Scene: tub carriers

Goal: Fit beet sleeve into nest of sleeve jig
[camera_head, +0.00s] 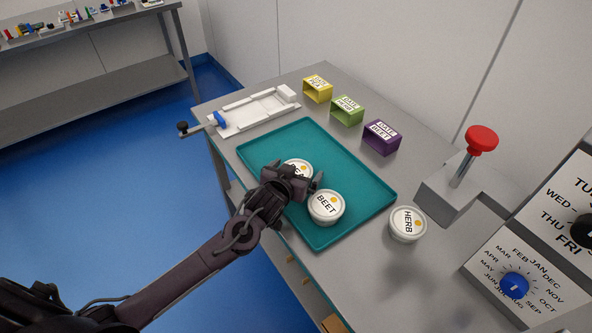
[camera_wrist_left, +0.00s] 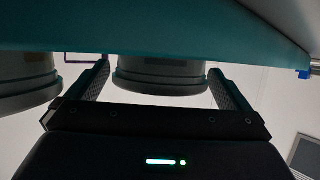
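The beet sleeve (camera_head: 382,138) is a purple open-ended sleeve with a white label reading BEET. It stands on the grey table, right of the tray. The sleeve jig (camera_head: 258,111) is a white fixture at the table's far left, with a blue part and a dark-knobbed lever at its left end; its channel looks empty. My left gripper (camera_head: 309,176) is over the tray, away from both sleeve and jig. In the left wrist view its fingers (camera_wrist_left: 158,72) are spread, with a tub between or just beyond them; contact is unclear. My right gripper is out of view.
A teal tray (camera_head: 355,216) holds a BEET tub (camera_head: 326,207) and another tub (camera_head: 298,164) partly hidden by my gripper. A HERB tub (camera_head: 407,224) stands right of the tray. Green (camera_head: 347,110) and yellow (camera_head: 317,89) sleeves stand behind. A red-knobbed press (camera_head: 470,180) stands right.

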